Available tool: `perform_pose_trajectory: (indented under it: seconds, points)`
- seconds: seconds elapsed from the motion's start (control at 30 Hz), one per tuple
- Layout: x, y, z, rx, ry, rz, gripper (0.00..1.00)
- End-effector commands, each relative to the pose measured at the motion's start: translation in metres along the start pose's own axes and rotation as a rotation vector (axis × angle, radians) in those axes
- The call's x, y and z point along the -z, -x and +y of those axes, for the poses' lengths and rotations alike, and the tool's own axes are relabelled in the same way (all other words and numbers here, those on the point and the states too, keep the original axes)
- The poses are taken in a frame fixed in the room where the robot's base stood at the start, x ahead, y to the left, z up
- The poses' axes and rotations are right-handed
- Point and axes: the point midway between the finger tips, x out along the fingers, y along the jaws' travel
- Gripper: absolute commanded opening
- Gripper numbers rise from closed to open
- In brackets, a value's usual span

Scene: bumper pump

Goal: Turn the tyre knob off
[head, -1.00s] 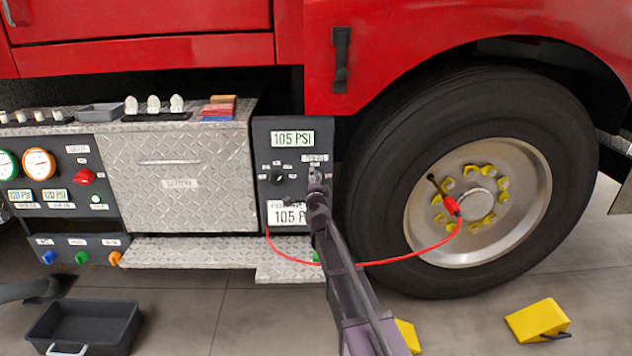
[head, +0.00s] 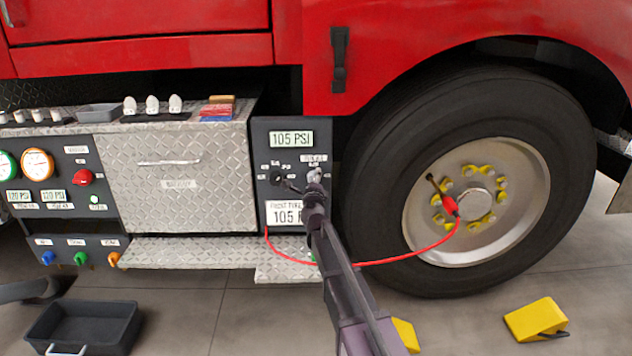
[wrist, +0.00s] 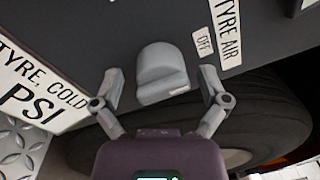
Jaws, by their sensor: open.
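The tyre knob (wrist: 162,72) is a grey, raised grip on the dark panel, beside the labels "TYRE AIR" and "OFF" in the wrist view. A small pale mark shows near its lower right edge there. My gripper (wrist: 162,88) is open, with one finger on each side of the knob and visible gaps between them. In the head view my gripper (head: 304,190) is at the panel's lower middle, and the light knob (head: 314,175) shows just above it, partly hidden.
The panel (head: 262,140) has a "105 PSI" display (head: 291,139) and a black dial (head: 278,172) left of the knob. A red hose (head: 400,259) runs to the wheel hub. The tyre (head: 372,190) stands close on the right. Yellow chocks (head: 536,319) lie on the floor.

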Motion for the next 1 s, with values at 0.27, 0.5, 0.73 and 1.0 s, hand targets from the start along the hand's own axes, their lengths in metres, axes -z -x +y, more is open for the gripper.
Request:
perform_pose_trajectory:
  seconds: [0.27,0.5,0.73,1.0]
  points:
    - [-0.0005,-0.0001,-0.0006,-0.003,-0.237,0.015,0.94]
    - [-0.0006,-0.0001,-0.0008,-0.007,-0.446,0.028,0.94]
    - [-0.0008,-0.0001,-0.0011,-0.01,-0.646,0.04,0.94]
    - [-0.001,0.0,-0.0011,-0.015,-0.888,0.055,0.94]
